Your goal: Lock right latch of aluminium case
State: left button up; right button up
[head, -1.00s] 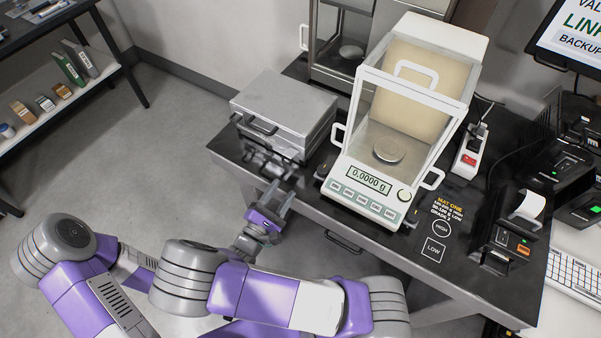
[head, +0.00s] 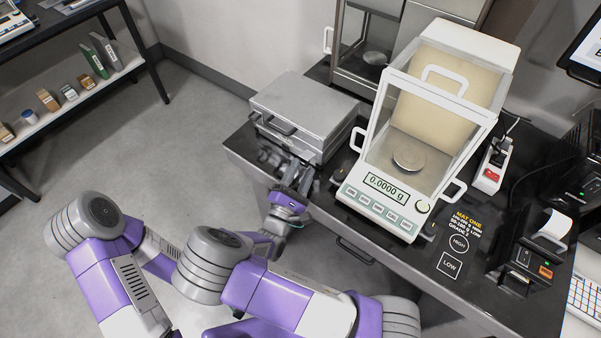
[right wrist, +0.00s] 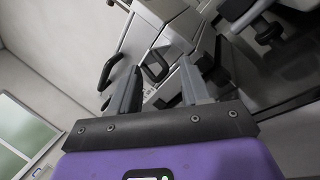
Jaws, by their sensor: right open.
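The aluminium case (head: 312,100) lies at the left end of the black table with its lid down. Its dark handle (head: 275,126) shows on the front face. I cannot make out whether the right latch is locked. My right gripper (head: 300,180) is open and empty, just in front of the case's front side, low near the table edge. In the right wrist view the two grey fingers (right wrist: 155,92) are apart, with a black handle (right wrist: 155,66) showing beyond them. My left gripper is not in view; only purple and grey arm links show at the lower left.
A balance (head: 410,160) with a glass draft shield stands close to the right of the case. A second glass-fronted cabinet (head: 365,50) is behind. A power strip (head: 493,165) and a printer (head: 530,250) are further right. Open floor (head: 190,130) lies left of the table.

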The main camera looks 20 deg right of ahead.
aim_at(308, 160)
grip_shut()
jog(key=shift+r+p, duration=0.3)
jog(key=shift+p, duration=0.4)
jog(key=r+g+y+p, duration=0.2)
jog(key=p, duration=0.3)
jog(key=r+m+g+y+p, duration=0.1)
jog(key=r+g+y+p, duration=0.1)
jog(key=p, duration=0.3)
jog(key=shift+d+m+g, duration=0.2)
jog(key=shift+m+g, duration=0.1)
jog(key=shift+g, duration=0.1)
jog(key=g+y+p, duration=0.1)
jog(key=d+r+g+y+p, duration=0.1)
jog(key=shift+w+r+y, duration=0.3)
jog(key=shift+w, duration=0.05)
jog(key=shift+w+d+r+m+g+y+p, duration=0.3)
jog(key=shift+r+m+g+y+p, duration=0.1)
jog(key=shift+g+y+p, duration=0.4)
jog(key=shift+w+d+r+g+y+p, duration=0.2)
jog(key=shift+d+g+y+p, duration=0.15)
jog(key=shift+g+y, duration=0.3)
